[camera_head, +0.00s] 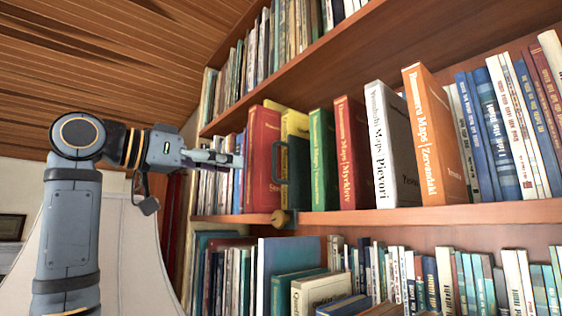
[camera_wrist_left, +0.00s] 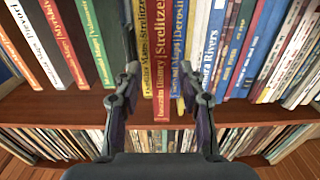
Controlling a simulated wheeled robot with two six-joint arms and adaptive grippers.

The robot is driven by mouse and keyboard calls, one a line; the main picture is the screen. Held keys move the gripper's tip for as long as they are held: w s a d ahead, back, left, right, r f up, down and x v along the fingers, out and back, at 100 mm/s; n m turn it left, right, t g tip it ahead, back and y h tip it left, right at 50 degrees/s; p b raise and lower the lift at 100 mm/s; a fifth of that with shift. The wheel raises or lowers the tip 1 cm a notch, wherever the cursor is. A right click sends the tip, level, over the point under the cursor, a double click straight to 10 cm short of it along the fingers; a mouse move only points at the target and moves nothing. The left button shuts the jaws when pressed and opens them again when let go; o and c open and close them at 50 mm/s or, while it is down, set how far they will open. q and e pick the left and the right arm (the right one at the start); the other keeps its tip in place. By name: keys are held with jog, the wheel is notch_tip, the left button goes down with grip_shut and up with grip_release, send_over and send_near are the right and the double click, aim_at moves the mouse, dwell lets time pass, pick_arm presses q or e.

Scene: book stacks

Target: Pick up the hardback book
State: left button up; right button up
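The task's hardback book is not singled out by name. A red book (camera_head: 263,160) stands upright on the middle shelf, and its spine (camera_wrist_left: 160,65) shows between my left fingers in the left wrist view, reaching lower in the picture than its neighbours. My left gripper (camera_head: 238,160) is in front of the shelf, just left of this book in the head view. In the left wrist view its two fingers (camera_wrist_left: 159,76) are spread wide, with visible gaps to the spine. Nothing is held. My right gripper is out of view.
A yellow book (camera_head: 295,123) and a blue book (camera_wrist_left: 181,45) flank the red one. Green, white and orange (camera_head: 433,140) books stand further right. Shelves above and below are full.

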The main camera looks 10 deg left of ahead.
aim_at(250, 168)
pick_arm(q)
jog(key=shift+w+d+r+p, duration=0.25)
jog(key=shift+r+p, duration=0.05)
jog(key=shift+p, duration=0.1)
jog(key=p+x, duration=0.1)
jog(key=x, duration=0.2)
jog(key=shift+w+d+f, duration=0.2)
jog(key=shift+w+d, duration=0.05)
jog(key=shift+d, duration=0.05)
jog(key=x, duration=0.2)
jog(key=shift+w+d+f+p, duration=0.15)
jog(key=shift+w+p, duration=0.1)
jog(key=shift+p, duration=0.15)
jog(key=p, duration=0.1)
jog(key=w+d+p, duration=0.1)
jog(key=shift+w+r+p, duration=0.25)
jog(key=shift+r+p, duration=0.1)
jog(key=shift+p, duration=0.05)
jog(key=shift+w+d, duration=0.1)
jog(key=shift+w, duration=0.15)
jog(key=shift+w+d+f, duration=0.3)
jog(key=shift+w, duration=0.05)
jog(key=shift+c, duration=0.5)
jog(key=c, duration=0.5)
jog(key=shift+c, duration=1.1)
grip_shut()
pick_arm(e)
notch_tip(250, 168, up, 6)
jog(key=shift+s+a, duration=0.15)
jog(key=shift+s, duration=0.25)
